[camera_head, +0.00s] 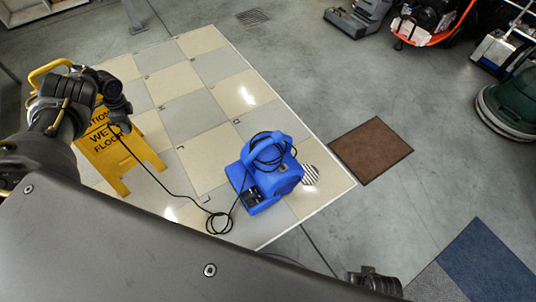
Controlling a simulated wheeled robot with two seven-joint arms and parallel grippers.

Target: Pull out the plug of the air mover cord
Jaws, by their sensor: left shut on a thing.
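The blue air mover (268,172) stands on the tiled floor near the middle, with black cord coiled over its top. Its black cord (163,190) lies in loops on the tiles at the air mover's left and runs up to my left gripper (118,112). My left gripper is shut on the cord's plug end, above and in front of the yellow sign. The plug itself is too small and dark to make out between the fingers. A dark part of my right arm shows at the bottom right, but no right fingers show.
A yellow wet floor sign (120,160) stands behind my left gripper. A brown mat (370,150) lies right of the tiles, a blue mat (487,262) at the lower right. Floor machines, one green (515,108), stand along the upper right. Grey floor between is clear.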

